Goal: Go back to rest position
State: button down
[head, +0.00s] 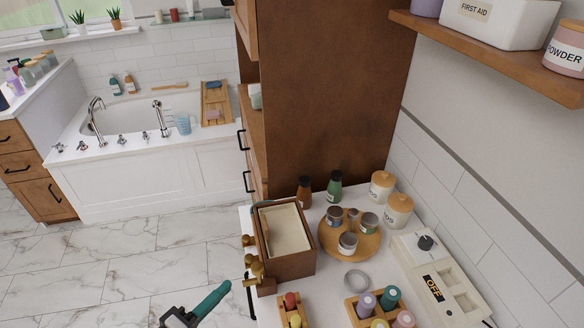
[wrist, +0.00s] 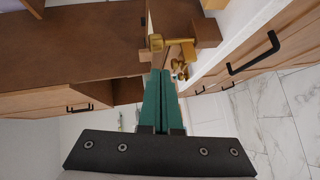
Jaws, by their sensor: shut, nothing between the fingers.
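My gripper (head: 226,286) shows at the bottom of the head view as teal fingers on a dark mount. It is in front of and to the left of the counter (head: 330,280), over the marble floor. In the wrist view my gripper (wrist: 160,74) has its two teal fingers together, with nothing between them. A brass fitting (wrist: 170,42) shows just beyond the fingertips in that view; I cannot tell the gap. Most of my arm is out of the head view.
A wooden box (head: 308,262) with brass fittings (head: 254,266) stands at the counter's left edge. A round wooden tray (head: 333,248) with jars, bottles and a switch box (head: 438,275) share the counter. A tall brown cabinet (head: 325,100) stands behind. Open floor (head: 130,275) lies left.

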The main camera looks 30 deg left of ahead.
jog(key=w+d+r+m+g+h, duration=0.3)
jog(key=d, duration=0.5)
jog(key=w+d+r+m+g+h, duration=0.3)
jog(key=d, duration=0.5)
jog(key=w+d+r+m+g+h, duration=0.3)
jog(key=d+m, duration=0.1)
jog(key=d, duration=0.5)
jog(key=s+d+r+m+g+y, duration=0.25)
jog(key=s+d+m+g, duration=0.45)
jog(key=d, duration=0.6)
jog(key=s+a+m+y, duration=0.1)
jog(key=s+m+y, duration=0.3)
jog(key=s+y, duration=0.4)
jog(key=shift+s+r+m, duration=0.15)
jog(key=shift+r+m, duration=0.15)
jog(key=shift+m, duration=0.1)
jog(key=shift+y, duration=0.25)
